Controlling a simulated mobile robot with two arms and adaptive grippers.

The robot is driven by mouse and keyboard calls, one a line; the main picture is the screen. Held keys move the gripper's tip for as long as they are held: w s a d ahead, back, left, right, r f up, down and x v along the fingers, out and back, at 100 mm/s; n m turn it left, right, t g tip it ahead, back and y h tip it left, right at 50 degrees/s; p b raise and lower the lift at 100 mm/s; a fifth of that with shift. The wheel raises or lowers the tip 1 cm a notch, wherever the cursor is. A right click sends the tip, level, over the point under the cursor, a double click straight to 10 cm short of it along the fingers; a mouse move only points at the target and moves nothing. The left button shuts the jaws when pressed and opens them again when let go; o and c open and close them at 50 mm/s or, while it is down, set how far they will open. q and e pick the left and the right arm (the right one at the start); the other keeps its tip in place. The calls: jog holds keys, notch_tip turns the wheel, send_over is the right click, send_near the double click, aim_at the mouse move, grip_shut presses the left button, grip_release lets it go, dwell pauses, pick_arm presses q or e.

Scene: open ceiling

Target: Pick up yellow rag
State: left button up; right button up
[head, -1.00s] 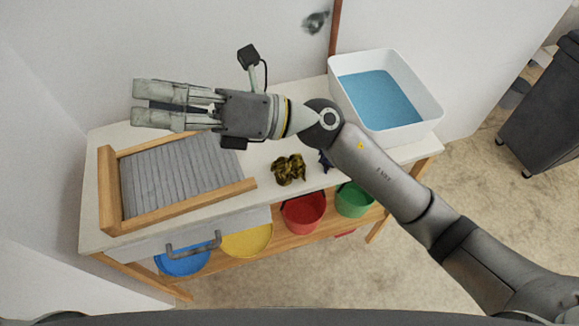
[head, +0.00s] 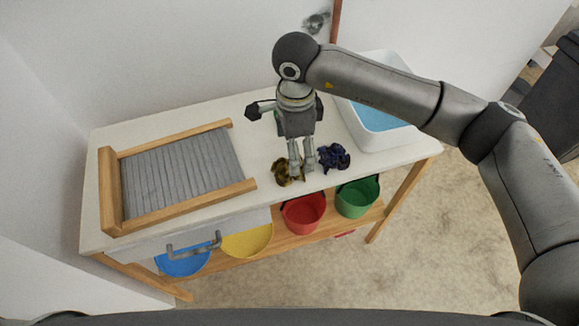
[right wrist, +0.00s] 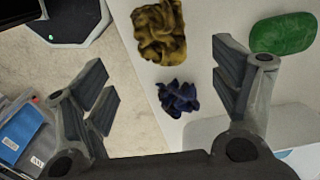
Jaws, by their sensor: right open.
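The yellow rag (head: 284,173), crumpled and dark yellow, lies near the front edge of the white tabletop. It also shows at the top middle of the right wrist view (right wrist: 160,30). My right gripper (head: 302,170) points down over the table front, with its fingers just right of the yellow rag in the head view. In the right wrist view the open fingers (right wrist: 162,68) are wide apart with nothing held, and the rag lies beyond their tips. How high the fingertips are above the table is unclear. My left gripper is not in view.
A dark blue rag (head: 334,157) lies right of the fingers. A green object (right wrist: 282,33) lies on the table. A white basin (head: 402,138) with blue inside stands at the right, a wooden-framed ribbed board (head: 210,203) at the left. Coloured buckets (head: 304,213) stand below.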

aim_at(280, 166)
notch_tip(280, 166, down, 2)
jog(key=shift+f, duration=0.1)
jog(key=shift+w+f+p, duration=0.1)
jog(key=shift+f+p, duration=0.7)
jog(key=shift+f, duration=1.9)
jog(key=shift+c, duration=0.5)
jog(key=c, duration=0.7)
